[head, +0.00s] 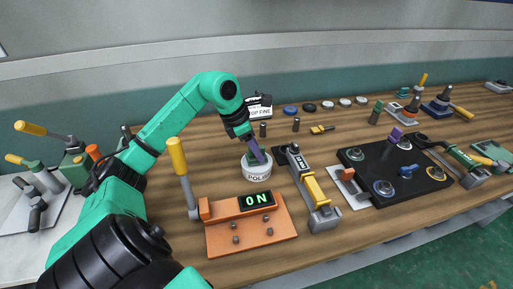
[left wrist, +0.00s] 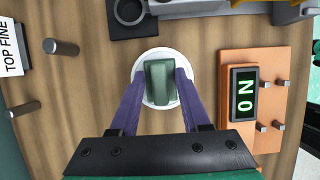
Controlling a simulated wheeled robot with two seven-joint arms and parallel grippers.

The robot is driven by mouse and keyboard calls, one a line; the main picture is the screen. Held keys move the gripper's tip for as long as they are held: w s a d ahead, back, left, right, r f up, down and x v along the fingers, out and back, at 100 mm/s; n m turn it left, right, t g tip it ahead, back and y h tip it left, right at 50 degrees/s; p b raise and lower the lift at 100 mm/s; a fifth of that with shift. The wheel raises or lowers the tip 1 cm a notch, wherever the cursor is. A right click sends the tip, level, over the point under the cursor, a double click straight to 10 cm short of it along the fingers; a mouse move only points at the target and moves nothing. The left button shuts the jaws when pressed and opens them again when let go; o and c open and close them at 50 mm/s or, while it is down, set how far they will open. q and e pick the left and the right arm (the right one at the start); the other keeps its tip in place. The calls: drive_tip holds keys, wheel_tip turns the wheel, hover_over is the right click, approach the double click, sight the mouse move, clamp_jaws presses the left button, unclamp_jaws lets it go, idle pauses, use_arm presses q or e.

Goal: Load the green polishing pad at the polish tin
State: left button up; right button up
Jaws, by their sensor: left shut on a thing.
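My left gripper (head: 257,157) has purple fingers pointing down at the tin. In the left wrist view the fingers (left wrist: 160,85) are shut on the green polishing pad (left wrist: 161,82), which is over the tin's opening. Whether the pad touches the polish inside cannot be told. The pad hides most of the tin's inside. My right gripper is not in view.
An orange panel (head: 225,235) with a display reading "ON" (head: 257,200) stands in front of the tin. A yellow-handled lever (head: 180,165) is to its left. A yellow-handled clamp (head: 317,192) and a black fixture board (head: 420,185) lie right. Small pegs stand behind.

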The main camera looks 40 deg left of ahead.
sight(264, 146)
use_arm(q)
drive_tip(key=shift+d, duration=0.1)
drive_tip(key=shift+f+b, duration=0.45)
drive_tip(key=shift+b, duration=0.05)
idle(0.6)
drive_tip(key=shift+f, duration=0.1)
idle(1.2)
wheel_tip(264, 146, up, 7)
drive_tip(key=p, duration=0.5)
idle(0.8)
